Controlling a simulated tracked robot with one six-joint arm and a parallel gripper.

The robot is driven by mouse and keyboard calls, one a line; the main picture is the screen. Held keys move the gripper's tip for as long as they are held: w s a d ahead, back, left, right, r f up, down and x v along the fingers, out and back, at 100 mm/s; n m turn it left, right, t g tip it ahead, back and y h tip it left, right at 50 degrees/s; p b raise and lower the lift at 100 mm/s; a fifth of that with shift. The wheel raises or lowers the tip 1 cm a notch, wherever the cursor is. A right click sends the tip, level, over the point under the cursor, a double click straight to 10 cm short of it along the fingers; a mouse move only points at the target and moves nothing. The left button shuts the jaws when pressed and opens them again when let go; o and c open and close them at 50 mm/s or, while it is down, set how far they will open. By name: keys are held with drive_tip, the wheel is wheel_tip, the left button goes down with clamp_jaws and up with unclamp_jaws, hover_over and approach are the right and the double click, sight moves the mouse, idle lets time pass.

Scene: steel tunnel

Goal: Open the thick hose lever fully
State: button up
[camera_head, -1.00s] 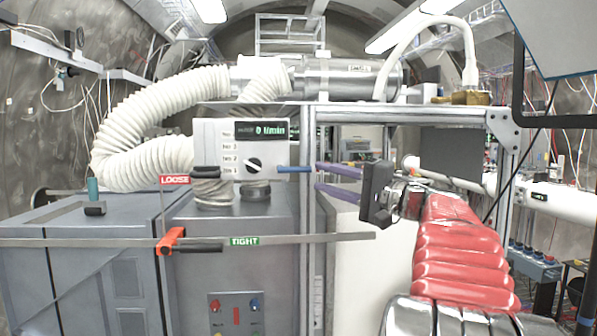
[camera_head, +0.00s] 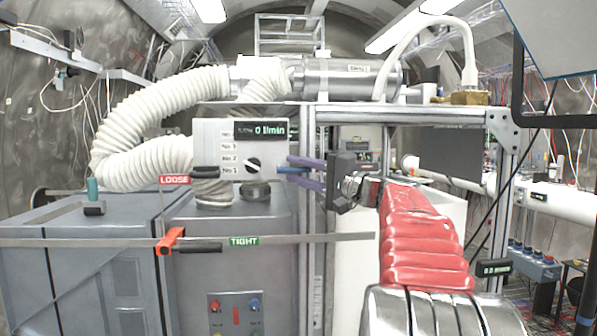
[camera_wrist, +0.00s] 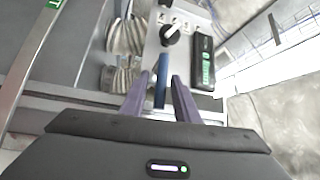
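My gripper (camera_head: 297,172) has two purple fingers, spread apart, one on each side of the blue handle's end. In the wrist view, the fingers (camera_wrist: 161,88) are apart with the handle between them; I cannot see contact. A black lever handle (camera_head: 206,172) lies to the left. The thick white corrugated hose (camera_head: 150,110) bends down behind the box. The handle's pivot is hidden.
A metal bar (camera_head: 320,238) with a red-orange clamp (camera_head: 170,240) crosses in front, below the levers, between LOOSE and TIGHT labels. A metal frame post (camera_head: 307,220) stands close to my fingers. The box display (camera_head: 268,131) reads 0 l/min.

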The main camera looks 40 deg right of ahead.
clamp_jaws()
drive_tip(key=shift+f, duration=0.1)
idle(0.3)
drive_tip(key=shift+a, duration=0.15)
